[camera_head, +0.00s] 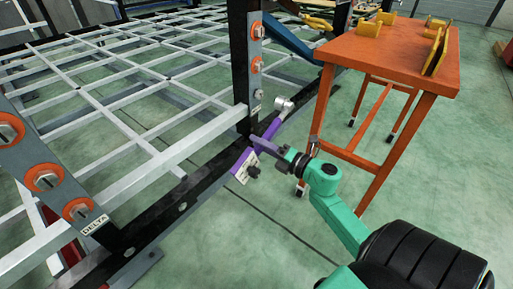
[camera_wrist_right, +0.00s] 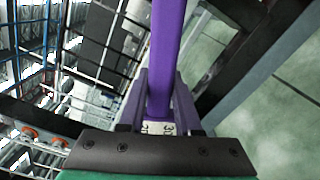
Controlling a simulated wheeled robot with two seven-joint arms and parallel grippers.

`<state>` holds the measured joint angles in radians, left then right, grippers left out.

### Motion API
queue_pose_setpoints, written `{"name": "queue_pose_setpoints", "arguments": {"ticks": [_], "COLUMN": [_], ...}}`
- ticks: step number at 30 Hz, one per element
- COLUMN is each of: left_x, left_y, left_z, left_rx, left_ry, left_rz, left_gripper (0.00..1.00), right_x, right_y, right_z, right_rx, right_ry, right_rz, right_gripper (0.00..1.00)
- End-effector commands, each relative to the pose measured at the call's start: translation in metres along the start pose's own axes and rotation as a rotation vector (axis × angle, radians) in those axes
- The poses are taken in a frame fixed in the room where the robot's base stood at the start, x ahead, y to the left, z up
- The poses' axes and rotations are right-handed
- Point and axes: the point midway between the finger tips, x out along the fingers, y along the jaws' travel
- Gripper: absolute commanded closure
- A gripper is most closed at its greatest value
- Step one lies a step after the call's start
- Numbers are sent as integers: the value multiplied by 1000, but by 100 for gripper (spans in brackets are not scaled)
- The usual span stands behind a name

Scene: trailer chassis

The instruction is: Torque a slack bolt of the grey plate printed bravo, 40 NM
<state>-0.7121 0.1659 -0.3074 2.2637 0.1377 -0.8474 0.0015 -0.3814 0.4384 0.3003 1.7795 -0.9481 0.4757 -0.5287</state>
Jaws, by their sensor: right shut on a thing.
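My right gripper (camera_head: 258,146) is shut on a purple torque wrench (camera_head: 264,130), which slants with its silver head (camera_head: 285,104) up and to the right. A white label (camera_head: 243,165) is at its lower end. In the right wrist view, the purple shaft (camera_wrist_right: 166,55) runs up between the fingers. The wrench head is apart from the bolts. A grey plate (camera_head: 256,80) on the middle post carries bolts with orange rings; its small label is unreadable. Another grey plate (camera_head: 22,128) at the left, printed DELTA, also carries orange-ringed bolts. No bravo print is legible. My left gripper is out of view.
The dark chassis rail (camera_head: 160,220) and light grid bars (camera_head: 130,155) fill the left. An orange table (camera_head: 385,65) with yellow brackets (camera_head: 437,50) stands at the right. Green floor (camera_head: 250,240) is open in front.

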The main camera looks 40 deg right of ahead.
Motion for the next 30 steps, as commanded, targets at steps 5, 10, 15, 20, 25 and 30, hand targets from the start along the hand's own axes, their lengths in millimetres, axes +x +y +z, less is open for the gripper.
{"name": "queue_pose_setpoints", "arguments": {"ticks": [5,10,15,20,25,30], "left_x": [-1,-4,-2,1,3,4], "left_y": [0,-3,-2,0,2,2], "left_z": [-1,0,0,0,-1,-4], "left_rx": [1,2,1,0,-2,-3], "left_ry": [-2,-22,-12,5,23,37], "left_rz": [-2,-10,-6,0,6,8], "left_gripper": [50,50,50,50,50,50], "right_x": [0,6,24,43,59,66], "right_y": [3,3,3,3,2,2], "right_z": [1,1,1,1,1,1], "right_rx": [0,0,0,1,1,1], "right_ry": [-1,-1,-1,-1,-1,-1], "right_rz": [3,4,5,5,4,3], "right_gripper": [100,100,100,100,100,100]}}
